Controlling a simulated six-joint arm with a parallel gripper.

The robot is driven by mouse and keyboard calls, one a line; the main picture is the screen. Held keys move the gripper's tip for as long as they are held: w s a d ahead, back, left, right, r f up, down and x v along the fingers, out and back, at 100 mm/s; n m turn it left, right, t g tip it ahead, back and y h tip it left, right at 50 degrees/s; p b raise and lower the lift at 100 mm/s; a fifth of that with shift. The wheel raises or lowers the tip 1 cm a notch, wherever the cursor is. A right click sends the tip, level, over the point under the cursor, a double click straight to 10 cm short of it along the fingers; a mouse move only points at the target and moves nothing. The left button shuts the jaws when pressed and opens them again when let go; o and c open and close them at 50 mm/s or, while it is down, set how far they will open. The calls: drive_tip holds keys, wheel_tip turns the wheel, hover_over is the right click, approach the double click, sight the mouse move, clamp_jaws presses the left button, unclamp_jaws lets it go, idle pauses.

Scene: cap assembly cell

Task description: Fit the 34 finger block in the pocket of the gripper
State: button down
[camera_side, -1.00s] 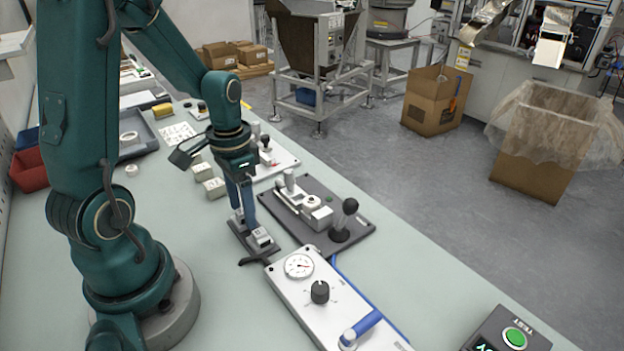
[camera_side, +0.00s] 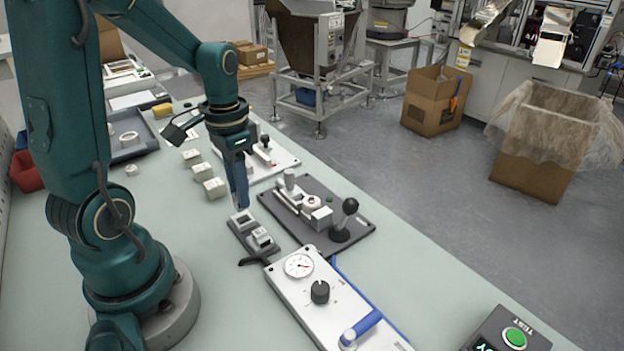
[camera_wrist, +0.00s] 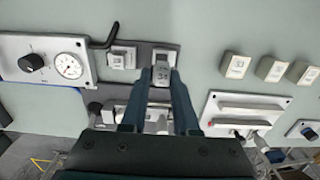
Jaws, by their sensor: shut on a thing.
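My gripper (camera_side: 240,206) is shut on a small grey finger block (camera_wrist: 161,76), whose label looks like 34 in the wrist view. In the side view the fingers hide the block. The fingertips are just above the far end of a dark base (camera_side: 249,252). There stands a light-rimmed pocket (camera_side: 242,217) with a dark inside; in the wrist view the pocket's rim (camera_wrist: 165,48) shows just beyond the held block, which partly covers it. A second light piece (camera_side: 260,238) with a block on it stands at the near end of the base.
Several labelled blocks (camera_side: 203,172) stand in a row on the bench behind. A dark fixture plate (camera_side: 345,222) with a black-knobbed lever lies close right. A gauge panel (camera_side: 320,305) lies in front. A grey tray (camera_side: 140,142) is at the back left.

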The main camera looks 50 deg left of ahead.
wheel_tip(320, 180, up, 6)
drive_tip(key=w+d+f, duration=0.2)
drive_tip(key=w, duration=0.9)
drive_tip(key=shift+w+f, duration=0.1)
drive_tip(key=shift+f, duration=2.55)
drive_tip(key=shift+f, duration=0.4)
drive_tip(key=c, duration=0.6)
unclamp_jaws()
